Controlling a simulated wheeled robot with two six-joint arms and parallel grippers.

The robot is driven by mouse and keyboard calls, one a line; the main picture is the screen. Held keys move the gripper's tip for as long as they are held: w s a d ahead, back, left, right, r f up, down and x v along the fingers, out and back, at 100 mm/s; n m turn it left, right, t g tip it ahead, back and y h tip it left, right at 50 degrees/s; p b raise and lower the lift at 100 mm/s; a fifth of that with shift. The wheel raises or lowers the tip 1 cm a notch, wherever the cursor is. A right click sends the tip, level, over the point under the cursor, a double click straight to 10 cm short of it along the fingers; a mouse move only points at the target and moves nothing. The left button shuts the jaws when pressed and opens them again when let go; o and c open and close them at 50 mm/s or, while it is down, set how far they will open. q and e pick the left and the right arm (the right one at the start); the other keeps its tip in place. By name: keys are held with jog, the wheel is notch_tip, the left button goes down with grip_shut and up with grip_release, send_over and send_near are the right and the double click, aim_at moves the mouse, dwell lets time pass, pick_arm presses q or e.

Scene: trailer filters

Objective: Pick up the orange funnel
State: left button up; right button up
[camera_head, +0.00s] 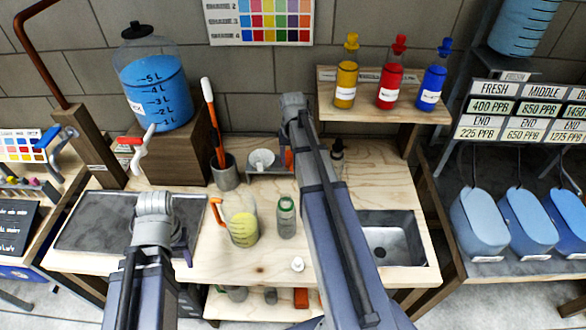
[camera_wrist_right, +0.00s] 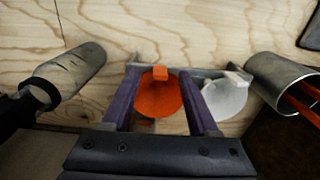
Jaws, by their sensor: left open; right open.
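The orange funnel (camera_wrist_right: 158,97) sits in a small metal rack (camera_wrist_right: 205,73). In the head view the funnel (camera_head: 289,158) shows only as a sliver beside my right arm, which hides the rest. My right gripper (camera_wrist_right: 160,76) is open, with one purple finger on each side of the funnel. I cannot tell whether the fingers touch it. A white funnel (camera_wrist_right: 225,98) sits beside it in the rack, close to one finger. My left gripper (camera_head: 182,246) is open near the dark tray on the left, mostly hidden by its wrist.
A metal cup (camera_wrist_right: 282,80) with an orange-handled tool and a glass bottle (camera_wrist_right: 72,72) flank the rack. A yellow-filled jug (camera_head: 243,228), a green-topped jar (camera_head: 286,218) and a sink (camera_head: 392,240) are nearer. A shelf with colored bottles (camera_head: 389,88) overhangs at right.

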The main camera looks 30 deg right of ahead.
aim_at(293, 172)
notch_tip(293, 172, down, 3)
jog(key=shift+f+b, duration=0.1)
jog(key=shift+b, duration=1)
grip_shut()
